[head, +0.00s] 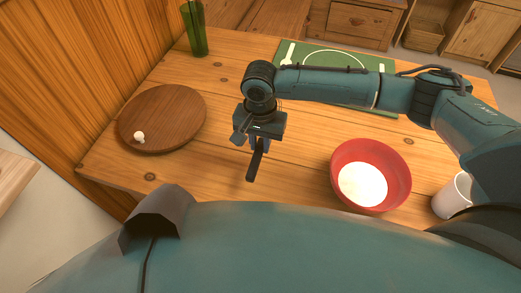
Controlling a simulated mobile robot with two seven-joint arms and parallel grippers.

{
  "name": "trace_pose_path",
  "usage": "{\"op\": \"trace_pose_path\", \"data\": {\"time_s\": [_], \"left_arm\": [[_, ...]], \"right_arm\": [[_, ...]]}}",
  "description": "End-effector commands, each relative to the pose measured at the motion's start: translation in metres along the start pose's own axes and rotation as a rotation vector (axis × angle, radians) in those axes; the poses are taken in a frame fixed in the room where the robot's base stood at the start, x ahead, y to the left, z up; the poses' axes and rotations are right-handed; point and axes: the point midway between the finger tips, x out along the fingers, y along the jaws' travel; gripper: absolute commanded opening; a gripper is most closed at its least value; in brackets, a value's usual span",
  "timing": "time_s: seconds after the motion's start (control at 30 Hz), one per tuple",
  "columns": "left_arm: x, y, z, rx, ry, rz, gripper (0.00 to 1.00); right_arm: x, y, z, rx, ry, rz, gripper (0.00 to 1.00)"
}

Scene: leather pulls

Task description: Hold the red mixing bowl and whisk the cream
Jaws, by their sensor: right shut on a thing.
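The red mixing bowl (338,163) stands on the wooden table at the right, with white cream (362,184) in it. My right gripper (257,146) is left of the bowl, apart from it, and points down over the table. It is shut on a dark, narrow, handle-like thing (254,167) that hangs below it. I cannot tell whether this is the whisk; no wire loops show. My left gripper is not in view, and nothing is seen holding the bowl.
A round brown board (178,112) with a small white knob-like thing (139,137) lies at the left. A green glass (195,30) stands at the back left. A green mat (330,58) with white markings lies behind my right arm. A white cup (452,196) is right of the bowl.

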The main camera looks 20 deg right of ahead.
Motion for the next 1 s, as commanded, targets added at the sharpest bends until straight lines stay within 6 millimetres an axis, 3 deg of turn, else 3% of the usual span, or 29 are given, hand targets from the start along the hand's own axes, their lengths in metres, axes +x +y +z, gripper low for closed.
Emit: {"op": "trace_pose_path", "data": {"time_s": [0.1,0.23,0.67,0.9,1.0], "left_arm": [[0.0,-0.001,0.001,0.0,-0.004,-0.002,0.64],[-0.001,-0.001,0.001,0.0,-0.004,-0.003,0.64],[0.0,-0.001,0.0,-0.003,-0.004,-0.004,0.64],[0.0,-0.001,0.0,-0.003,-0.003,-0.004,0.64],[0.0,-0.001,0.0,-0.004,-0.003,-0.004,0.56]], "right_arm": [[-0.022,0.0,-0.001,0.0,0.003,-0.003,0.0],[-0.035,0.0,-0.001,0.0,0.001,-0.001,0.0],[-0.044,0.004,-0.001,-0.024,-0.001,-0.001,0.0],[-0.097,0.051,0.001,-0.37,-0.006,-0.009,0.0],[-0.115,0.069,0.004,-0.505,-0.001,-0.005,0.0]]}}
